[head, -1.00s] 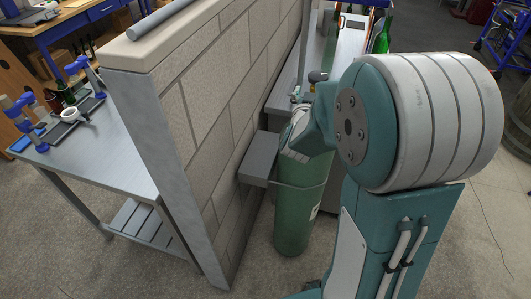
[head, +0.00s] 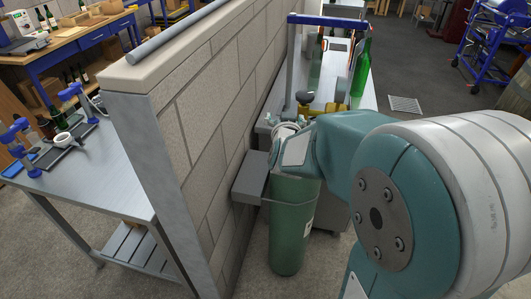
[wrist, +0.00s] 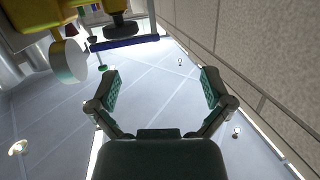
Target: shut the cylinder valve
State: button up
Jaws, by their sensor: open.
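The green gas cylinder (head: 288,235) stands upright against the block wall in the head view, held by a grey bracket. My arm covers part of its top. A dark round knob (head: 304,97) and a yellow valve body (head: 336,109) show above the arm. In the wrist view, a yellow body (wrist: 25,12) with a pale round disc (wrist: 69,61) and a dark knob (wrist: 120,24) appear at the upper left. My gripper (wrist: 161,86) is open and empty, with its fingers apart. The knob is beyond the fingers, up and left, not between them. The head view hides the gripper.
The block wall (head: 190,110) with its steel end post is close on the left. The grey bracket (head: 252,177) juts from it. A bench behind the cylinder carries a green bottle (head: 361,70) and a blue-topped frame (head: 327,21). Open floor lies on the right.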

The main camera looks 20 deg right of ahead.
jog(key=s+a+r+n+g+y, duration=0.1)
jog(key=s+a+n+g+y, duration=0.2)
jog(key=s+a, duration=0.7)
jog(key=s+g+y, duration=0.1)
jog(key=s+y, duration=0.1)
jog(key=shift+n+g+y, duration=0.3)
